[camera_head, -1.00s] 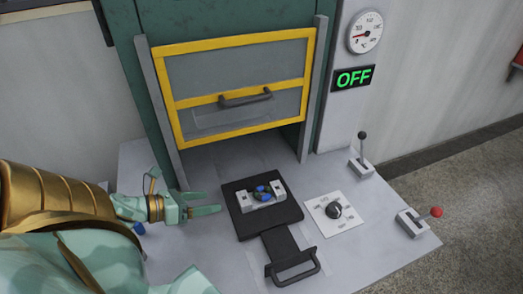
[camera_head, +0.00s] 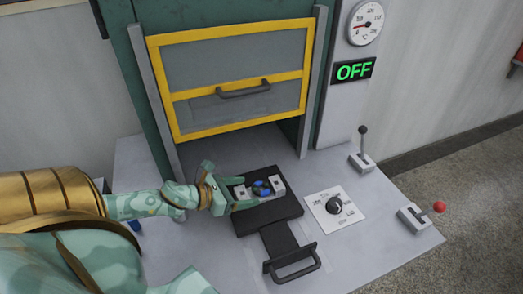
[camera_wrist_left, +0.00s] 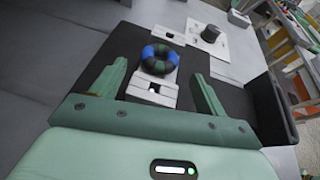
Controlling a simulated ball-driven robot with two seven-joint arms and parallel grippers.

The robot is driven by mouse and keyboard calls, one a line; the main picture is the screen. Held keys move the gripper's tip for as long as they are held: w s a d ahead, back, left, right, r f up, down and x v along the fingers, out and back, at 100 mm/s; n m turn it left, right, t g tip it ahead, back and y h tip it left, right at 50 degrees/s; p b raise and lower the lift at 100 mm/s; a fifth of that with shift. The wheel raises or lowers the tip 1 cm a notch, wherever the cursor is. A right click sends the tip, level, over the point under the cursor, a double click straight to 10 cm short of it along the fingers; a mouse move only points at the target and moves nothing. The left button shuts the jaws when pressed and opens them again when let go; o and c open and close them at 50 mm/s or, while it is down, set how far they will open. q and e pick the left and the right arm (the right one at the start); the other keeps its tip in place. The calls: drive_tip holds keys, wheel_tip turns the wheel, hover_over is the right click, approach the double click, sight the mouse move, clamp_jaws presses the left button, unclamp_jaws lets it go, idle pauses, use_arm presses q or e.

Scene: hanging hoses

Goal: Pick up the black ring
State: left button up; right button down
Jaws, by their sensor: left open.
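The black ring (camera_head: 262,188) has blue patches and sits on a pale block (camera_head: 279,185) on a black sliding tray (camera_head: 272,212). In the left wrist view the ring (camera_wrist_left: 160,67) lies ahead, between and slightly beyond the fingertips. My left gripper (camera_head: 243,193) is open at the tray's left side and reaches toward the ring. In the left wrist view its fingers (camera_wrist_left: 158,76) straddle the pale block, apart from the ring, with nothing held. The near finger hides part of the block in the head view. My right gripper is not in view.
A yellow-framed door (camera_head: 233,80) is raised above the tray. A dial plate (camera_head: 334,210), a black-knobbed lever (camera_head: 362,150) and a red-knobbed lever (camera_head: 424,214) stand to the right. The tray handle (camera_head: 294,268) is at the front. The display (camera_head: 355,70) reads OFF.

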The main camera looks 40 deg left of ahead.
sight(254, 190)
use_arm(q)
drive_tip(key=x, duration=0.4)
drive_tip(key=shift+r, duration=0.1)
drive_tip(key=shift+a, duration=0.1)
drive_tip(key=c, duration=1)
drive_tip(key=shift+c, duration=0.6)
drive_tip(key=shift+s, duration=0.1)
